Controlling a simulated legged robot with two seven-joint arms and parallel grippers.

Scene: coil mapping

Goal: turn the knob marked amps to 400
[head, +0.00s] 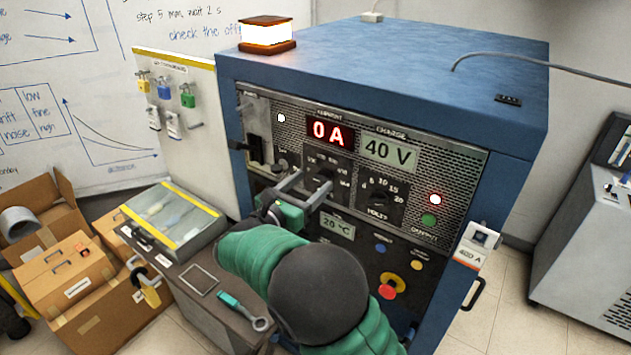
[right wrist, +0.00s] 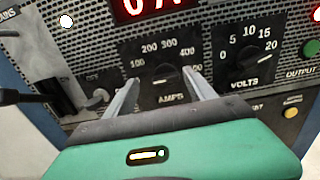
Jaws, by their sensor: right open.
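The amps knob (right wrist: 166,76) is dark and sits on a black dial plate marked in hundreds, with AMPS printed below it. Its pointer setting is hard to read. In the head view the amps dial (head: 326,166) is partly covered by my gripper. My right gripper (head: 306,182) is open, its two grey fingers reaching toward the amps dial. In the right wrist view the fingertips (right wrist: 162,84) lie left and right of the knob; contact is not clear. The red display (head: 330,132) reads 0 A. My left gripper is not in view.
The volts knob (head: 380,197) is close to the right of the amps dial. A 40 V display (head: 388,151), a green output button (head: 428,220) and a red emergency knob (head: 388,292) share the panel.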

